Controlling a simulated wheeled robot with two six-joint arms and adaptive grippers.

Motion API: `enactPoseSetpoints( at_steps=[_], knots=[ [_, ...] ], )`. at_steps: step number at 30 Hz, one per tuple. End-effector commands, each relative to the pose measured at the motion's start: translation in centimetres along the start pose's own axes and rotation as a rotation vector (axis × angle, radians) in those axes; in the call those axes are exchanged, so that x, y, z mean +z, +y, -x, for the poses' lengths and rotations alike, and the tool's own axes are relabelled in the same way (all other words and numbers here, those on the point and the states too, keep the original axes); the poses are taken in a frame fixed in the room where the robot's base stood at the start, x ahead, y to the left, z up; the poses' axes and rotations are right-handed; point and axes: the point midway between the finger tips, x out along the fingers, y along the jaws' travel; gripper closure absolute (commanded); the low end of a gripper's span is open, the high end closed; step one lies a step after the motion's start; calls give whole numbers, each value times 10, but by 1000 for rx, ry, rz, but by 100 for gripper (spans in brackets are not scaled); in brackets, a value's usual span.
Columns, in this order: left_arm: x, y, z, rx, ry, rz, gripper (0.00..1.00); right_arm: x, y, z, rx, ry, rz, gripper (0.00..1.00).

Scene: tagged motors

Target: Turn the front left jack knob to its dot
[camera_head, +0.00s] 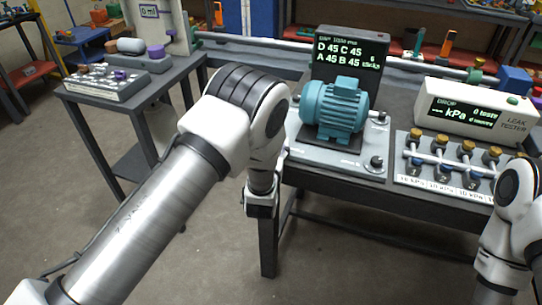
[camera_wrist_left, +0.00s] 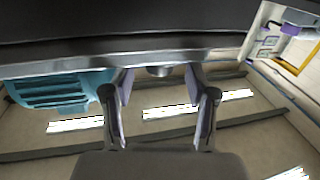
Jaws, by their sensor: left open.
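A teal motor (camera_head: 335,108) sits on the pale jack plate (camera_head: 335,152) on the bench. A dark front right knob (camera_head: 376,163) shows at the plate's corner. The front left corner and its knob are hidden behind my left arm in the head view, and I see no dot. My left gripper (camera_wrist_left: 158,88) is open in the left wrist view, fingers apart, with a small rounded grey part (camera_wrist_left: 160,71) between the tips at a metal edge; I cannot tell if it is the knob. The motor (camera_wrist_left: 62,91) shows beside the fingers. My right gripper is out of view.
A dark display (camera_head: 349,55) behind the motor reads D 45, C 45, A 45, B 45. A leak tester (camera_head: 475,108) and a valve board (camera_head: 445,165) stand to the right. A side table (camera_head: 120,95) stands at left, with open floor between.

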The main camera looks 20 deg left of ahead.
Motion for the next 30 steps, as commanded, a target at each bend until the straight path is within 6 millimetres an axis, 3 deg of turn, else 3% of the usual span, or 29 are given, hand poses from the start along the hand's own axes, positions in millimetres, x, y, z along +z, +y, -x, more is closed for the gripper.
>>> enactPoseSetpoints(
  at_steps=[6,10,27,30],
  knots=[
    [1,1,57,3,-3,-4,42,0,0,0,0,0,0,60],
    [0,1,78,2,-1,-3,42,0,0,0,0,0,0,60],
    [3,-1,86,-2,-7,-1,42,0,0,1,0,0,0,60],
    [19,-24,90,-50,-55,9,42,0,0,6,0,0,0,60]
  ],
)
